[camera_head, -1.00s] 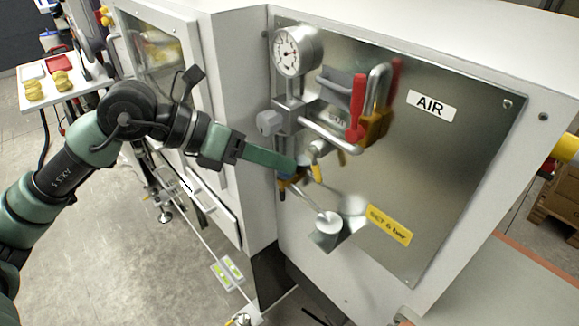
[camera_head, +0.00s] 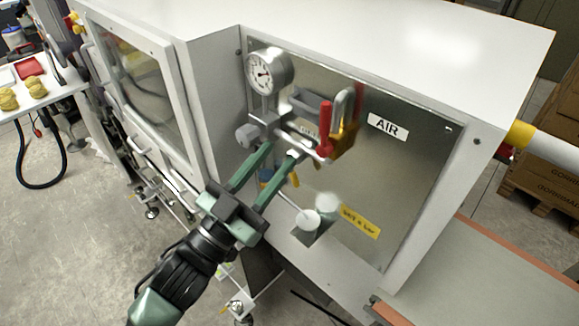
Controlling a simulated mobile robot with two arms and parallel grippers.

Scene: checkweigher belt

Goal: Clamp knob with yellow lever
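My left gripper (camera_head: 284,152) reaches up and right from the lower left in the head view. Its two long green fingers are spread apart, with their tips just below the grey pipe fitting on the AIR panel. Small yellow lever-like parts (camera_head: 294,179) show beside the right finger, under the fitting. A blue and yellow part (camera_head: 265,177) shows between the fingers. The knob itself is not clearly visible; the fingers partly cover this area, and I cannot tell whether they touch anything. My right gripper is not in view.
A pressure gauge (camera_head: 268,72) stands above the fitting. A red handle (camera_head: 325,129) and a brass padlock (camera_head: 346,138) are to the right. A white round cap (camera_head: 308,221) on a thin rod sits below, near a yellow label (camera_head: 359,222). A conveyor belt (camera_head: 490,285) lies lower right.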

